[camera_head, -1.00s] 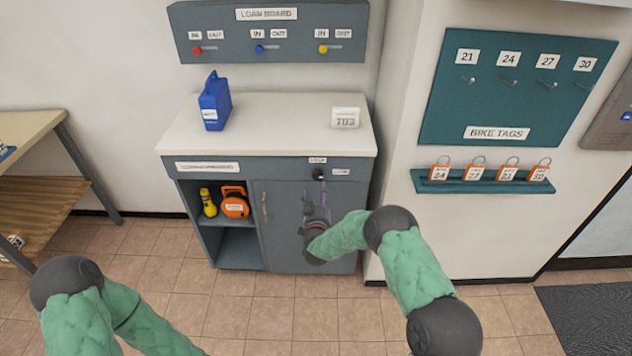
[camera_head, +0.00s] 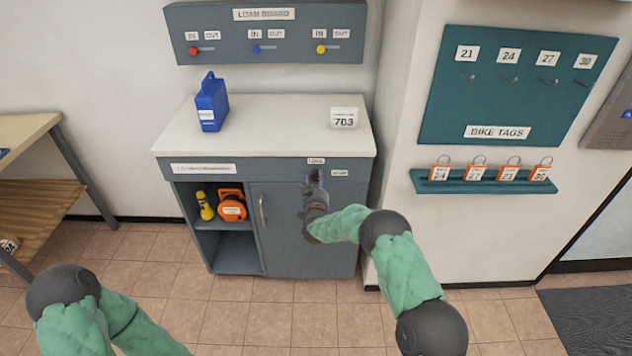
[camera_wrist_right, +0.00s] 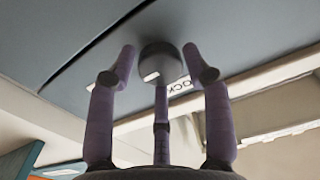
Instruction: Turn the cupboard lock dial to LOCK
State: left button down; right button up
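The cupboard lock dial (camera_wrist_right: 160,63) is a round grey knob with a small white mark, on the grey cupboard front (camera_head: 290,235). In the head view my right gripper hides it. My right gripper (camera_head: 316,180) is at the upper right of the cupboard door. In the right wrist view the gripper (camera_wrist_right: 159,52) has two fingers apart, one on each side of the dial, with narrow gaps visible; a third finger is below it. A partly hidden label ending in "CK" (camera_wrist_right: 180,86) is beside the dial. My left gripper is out of view; only its arm shows.
The white countertop (camera_head: 270,130) carries a blue container (camera_head: 212,103) and a "703" sign (camera_head: 344,118). An open shelf left of the door holds a yellow torch (camera_head: 205,206) and an orange item (camera_head: 231,206). A wall corner stands right of the cupboard.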

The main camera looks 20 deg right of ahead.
jog(key=c, duration=0.5)
jog(key=shift+c, duration=0.2)
jog(key=shift+n, duration=0.3)
jog(key=n, duration=0.3)
jog(key=shift+n+p, duration=0.3)
jog(key=shift+p, duration=0.05)
jog(key=n, duration=0.3)
jog(key=shift+n+p, duration=0.3)
jog(key=shift+p, duration=0.05)
jog(key=n+p, duration=0.1)
jog(key=n, duration=0.4)
jog(key=shift+n+p, duration=0.6)
jog(key=shift+n, duration=1.9)
